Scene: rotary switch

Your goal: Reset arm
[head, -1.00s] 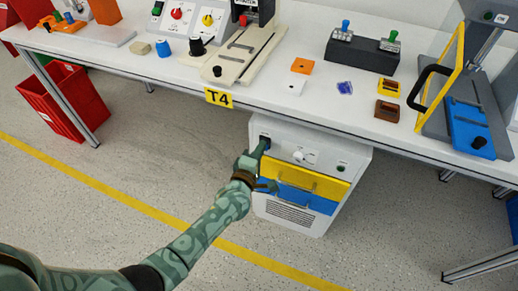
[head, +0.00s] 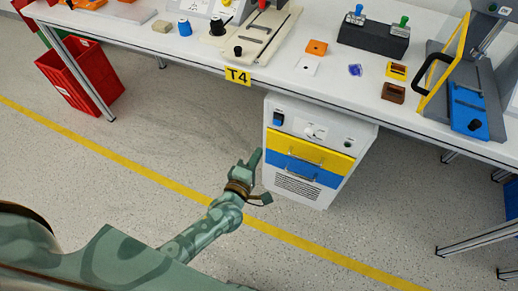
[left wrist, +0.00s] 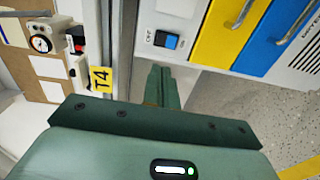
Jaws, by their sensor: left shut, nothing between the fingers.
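My left gripper (head: 252,163) is shut and empty. In the head view it stands in free air to the left of the white cabinet under the table, apart from it. The cabinet (head: 327,190) has a blue rocker switch (head: 278,119) at its upper left and a white rotary knob (head: 316,132) at its upper middle. In the left wrist view the shut fingers (left wrist: 160,75) point toward the cabinet's edge, and the blue switch (left wrist: 170,42) with an OFF label shows just beyond them. My right gripper is not in view.
The cabinet has a yellow drawer (head: 307,150) and a blue drawer (head: 303,169), both looking closed. The white table (head: 290,85) above carries several fixtures and small parts. A red bin (head: 80,78) stands at the left. The floor around my left arm is clear.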

